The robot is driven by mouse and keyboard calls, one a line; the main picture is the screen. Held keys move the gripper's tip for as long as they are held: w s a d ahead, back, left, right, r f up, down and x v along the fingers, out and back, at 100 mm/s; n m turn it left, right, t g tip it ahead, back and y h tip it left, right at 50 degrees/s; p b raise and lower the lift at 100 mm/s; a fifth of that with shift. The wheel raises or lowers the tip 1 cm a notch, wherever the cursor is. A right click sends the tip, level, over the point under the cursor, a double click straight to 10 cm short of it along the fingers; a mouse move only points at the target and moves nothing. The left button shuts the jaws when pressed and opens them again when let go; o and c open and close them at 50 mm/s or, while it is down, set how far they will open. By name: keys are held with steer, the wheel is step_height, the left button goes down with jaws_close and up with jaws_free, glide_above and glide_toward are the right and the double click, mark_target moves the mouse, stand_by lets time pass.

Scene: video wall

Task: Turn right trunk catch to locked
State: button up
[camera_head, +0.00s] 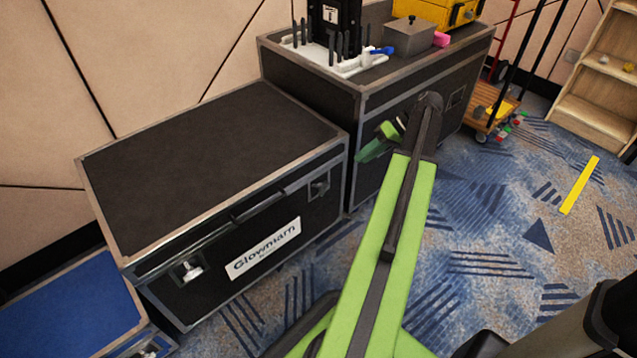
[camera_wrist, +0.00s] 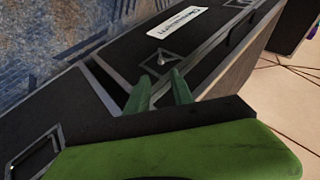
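The black trunk (camera_head: 210,165) has metal edges and a white label on its front. Its right catch (camera_head: 318,187) is a small metal plate near the front right corner; its turn position is too small to tell. The left catch (camera_head: 187,270) shows a pale knob. My gripper (camera_head: 366,147) is to the right of the right catch, apart from it. In the wrist view my two green fingers (camera_wrist: 160,82) are spread and empty. A silver catch (camera_wrist: 163,60) on the trunk front shows just beyond their tips, below the label.
A taller black case (camera_head: 405,95) stands right of the trunk, close behind my gripper, with a grey box (camera_head: 408,36) and tools on top. A blue-topped case (camera_head: 75,310) is at the left. Patterned carpet (camera_head: 490,220) lies open in front.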

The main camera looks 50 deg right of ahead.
mark_target(327, 185)
steer(key=b+x, duration=1.2)
steer(key=x, duration=0.5)
steer(key=shift+w+a+f+b, duration=0.15)
steer(key=shift+a+b, duration=0.1)
steer(key=shift+b, duration=0.1)
steer(key=shift+c, duration=0.2)
jaws_close()
